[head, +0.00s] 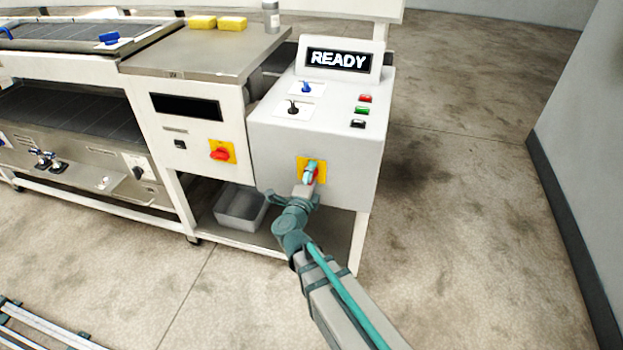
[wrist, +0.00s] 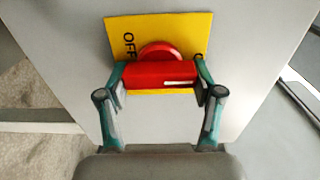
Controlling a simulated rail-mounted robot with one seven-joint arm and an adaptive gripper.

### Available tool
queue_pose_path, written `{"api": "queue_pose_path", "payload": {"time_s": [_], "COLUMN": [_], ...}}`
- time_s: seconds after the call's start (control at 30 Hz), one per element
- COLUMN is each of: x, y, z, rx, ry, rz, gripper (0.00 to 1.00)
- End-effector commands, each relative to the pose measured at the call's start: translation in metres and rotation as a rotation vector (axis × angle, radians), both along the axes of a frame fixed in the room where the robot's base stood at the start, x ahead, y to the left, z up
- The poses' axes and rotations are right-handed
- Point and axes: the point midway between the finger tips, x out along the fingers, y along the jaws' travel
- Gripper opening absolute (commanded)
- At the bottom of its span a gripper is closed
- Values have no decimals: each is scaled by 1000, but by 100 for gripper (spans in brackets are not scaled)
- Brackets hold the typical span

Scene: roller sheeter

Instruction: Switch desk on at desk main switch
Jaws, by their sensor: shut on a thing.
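The desk main switch has a yellow plate (head: 303,163) on the front of the grey control desk (head: 275,155). Its red handle (head: 316,175) is mostly covered by my gripper (head: 311,174) in the head view. In the wrist view, my gripper (wrist: 160,75) has one finger at each end of the red handle (wrist: 160,77), which lies across the picture. The yellow plate (wrist: 195,32) shows "OFF" at left; the label at right is mostly hidden behind a finger. The desk display (head: 338,60) reads "READY".
A second red switch on a yellow plate (head: 220,153) is on the machine front to the left. A blue knob (head: 306,87), a black knob (head: 293,107) and red, green and black buttons (head: 362,110) sit on the desk top. A grey bin (head: 240,208) is below; the floor at right is clear.

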Motion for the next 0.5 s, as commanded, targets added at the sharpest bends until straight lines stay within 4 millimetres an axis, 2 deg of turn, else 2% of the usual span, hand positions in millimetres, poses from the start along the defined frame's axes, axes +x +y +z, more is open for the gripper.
{"api": "queue_pose_path", "payload": {"time_s": [0.47,0.5], "x": [0,0], "y": [0,0], "z": [0,0], "rx": [18,18], "ry": [-4,-4], "rz": [-1,-1], "gripper": [31,71]}}
